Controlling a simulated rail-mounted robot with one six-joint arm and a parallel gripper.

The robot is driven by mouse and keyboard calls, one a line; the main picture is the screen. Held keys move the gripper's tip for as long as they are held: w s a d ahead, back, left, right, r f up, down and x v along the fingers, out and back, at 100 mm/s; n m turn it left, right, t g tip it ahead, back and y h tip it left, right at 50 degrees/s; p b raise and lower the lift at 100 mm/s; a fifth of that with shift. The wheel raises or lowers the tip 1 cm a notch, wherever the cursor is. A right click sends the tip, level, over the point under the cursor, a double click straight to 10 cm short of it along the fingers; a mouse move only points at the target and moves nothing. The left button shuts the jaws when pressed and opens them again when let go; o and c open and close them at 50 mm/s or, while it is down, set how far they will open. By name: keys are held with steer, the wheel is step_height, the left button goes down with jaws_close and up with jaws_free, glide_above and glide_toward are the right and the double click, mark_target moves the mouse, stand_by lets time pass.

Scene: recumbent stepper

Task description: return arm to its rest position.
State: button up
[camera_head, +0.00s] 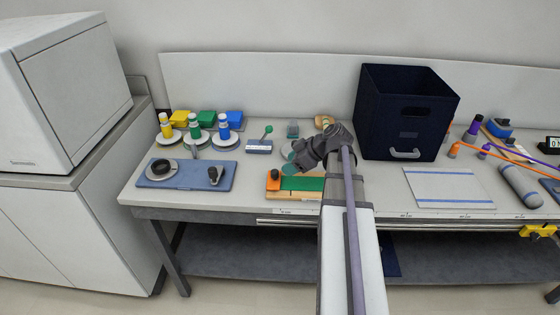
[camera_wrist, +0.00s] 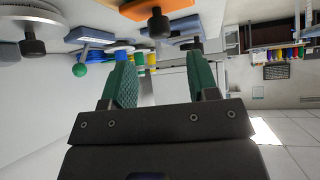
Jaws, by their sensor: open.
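My arm reaches over the workbench (camera_head: 300,209) from the front. The bench things appear upside down along the top of that view. Whether the fingers touch anything below is hard to tell in the head view.
A dark blue bin (camera_head: 405,110) stands close right of my wrist. Left are a blue board (camera_head: 187,174) and several capped bottles on white discs. A small lever with a green ball (camera_head: 268,129) stands behind. A pale mat (camera_head: 448,187) lies bare at right.

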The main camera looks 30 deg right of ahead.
steer(key=p+v, duration=0.1)
steer(key=v, duration=0.3)
steer(key=s+a+m+g+h+p, duration=0.2)
steer(key=s+a+m+g+h, duration=0.1)
steer(key=a, duration=1)
steer(key=s+a+f+m+g+h+p, duration=0.1)
steer(key=s+a+m+g+h+p, duration=0.1)
steer(key=a, duration=1.2)
steer(key=s+m+g+h, duration=0.1)
steer(key=s+m+g, duration=0.1)
steer(key=m, duration=0.1)
steer(key=shift+s+f, duration=0.3)
steer(key=shift+s, duration=0.05)
